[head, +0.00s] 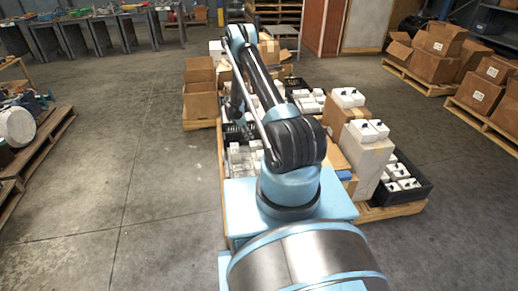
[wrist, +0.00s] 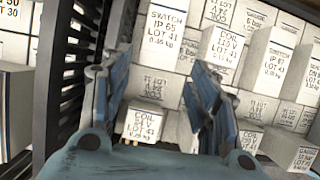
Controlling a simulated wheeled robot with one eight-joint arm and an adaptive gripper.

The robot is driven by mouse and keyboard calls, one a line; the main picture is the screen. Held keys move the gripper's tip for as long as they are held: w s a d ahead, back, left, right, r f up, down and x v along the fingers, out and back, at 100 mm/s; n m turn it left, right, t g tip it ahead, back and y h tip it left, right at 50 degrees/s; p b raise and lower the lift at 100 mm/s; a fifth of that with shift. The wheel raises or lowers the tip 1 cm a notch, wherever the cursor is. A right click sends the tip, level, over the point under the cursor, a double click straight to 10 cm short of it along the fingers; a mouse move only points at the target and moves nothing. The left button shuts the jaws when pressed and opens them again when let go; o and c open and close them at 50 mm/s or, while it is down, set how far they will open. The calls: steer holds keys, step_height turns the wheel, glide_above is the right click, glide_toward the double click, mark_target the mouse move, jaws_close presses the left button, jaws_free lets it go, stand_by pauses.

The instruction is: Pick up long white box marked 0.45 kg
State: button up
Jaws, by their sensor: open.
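A long white box (wrist: 160,38) printed SWITCH IP 65 LOT 41 stands in the upper middle of the wrist view. Its small weight line looks like 0.45 KG. My gripper (wrist: 153,78) is open, with one blue finger on each side and nothing held. The box lies ahead of the fingertips, roughly in line with the gap between them. A smaller white box marked COIL (wrist: 143,122) shows lower down between the fingers. In the head view my arm hides much of the crate area, and I cannot pick out the long box there.
Other white boxes, such as a tall COIL box (wrist: 268,62), crowd to the right. A black slatted crate wall (wrist: 75,75) runs close along the left finger.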

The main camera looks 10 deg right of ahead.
mark_target(254, 143)
steer(key=shift+x, duration=4.65)
steer(key=c, duration=1.1)
steer(key=shift+r, duration=0.1)
